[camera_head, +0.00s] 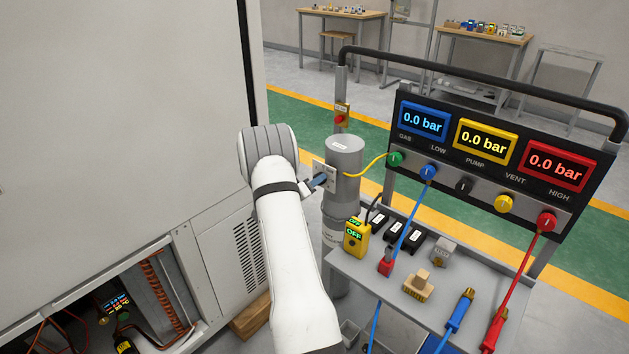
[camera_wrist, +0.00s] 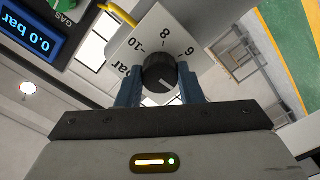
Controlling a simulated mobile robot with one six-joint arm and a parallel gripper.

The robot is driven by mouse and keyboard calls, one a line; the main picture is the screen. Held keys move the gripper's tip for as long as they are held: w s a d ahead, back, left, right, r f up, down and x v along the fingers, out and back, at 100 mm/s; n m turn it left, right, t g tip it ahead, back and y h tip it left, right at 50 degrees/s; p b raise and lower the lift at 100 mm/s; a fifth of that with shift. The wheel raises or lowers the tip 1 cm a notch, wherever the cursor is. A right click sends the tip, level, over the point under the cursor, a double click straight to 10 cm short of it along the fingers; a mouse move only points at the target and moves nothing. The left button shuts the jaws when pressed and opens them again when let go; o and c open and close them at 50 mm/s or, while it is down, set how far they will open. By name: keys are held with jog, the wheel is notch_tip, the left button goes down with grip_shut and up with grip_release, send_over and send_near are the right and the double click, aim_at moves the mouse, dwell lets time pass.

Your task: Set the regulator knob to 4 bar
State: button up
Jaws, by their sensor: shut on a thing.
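The regulator knob (camera_wrist: 159,71) is round and black, on a white dial plate (camera_wrist: 150,38) marked 6, 8, 10 and "bar". My gripper (camera_wrist: 160,84) has its two blue fingers closed on either side of the knob. A pale pointer line shows on the knob's lower right, aimed away from the 8 and 10. The lower numbers are hidden, so I cannot read the setting. In the head view the dial plate (camera_head: 330,170) sits on the grey cylinder (camera_head: 345,158), with my gripper (camera_head: 321,180) against it; the knob is hidden there.
A panel with blue (camera_head: 424,118), yellow (camera_head: 485,141) and red (camera_head: 556,166) displays, all reading 0.0 bar, stands right of the cylinder. A yellow hose (camera_head: 371,167) joins cylinder and panel. A large white cabinet (camera_head: 120,110) fills the left.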

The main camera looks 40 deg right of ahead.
jog(key=shift+n+p, duration=0.4)
jog(key=shift+n, duration=0.8)
jog(key=o, duration=1)
jog(key=shift+c, duration=0.2)
jog(key=a, duration=0.7)
jog(key=shift+s+a+b, duration=0.35)
jog(key=shift+b, duration=0.05)
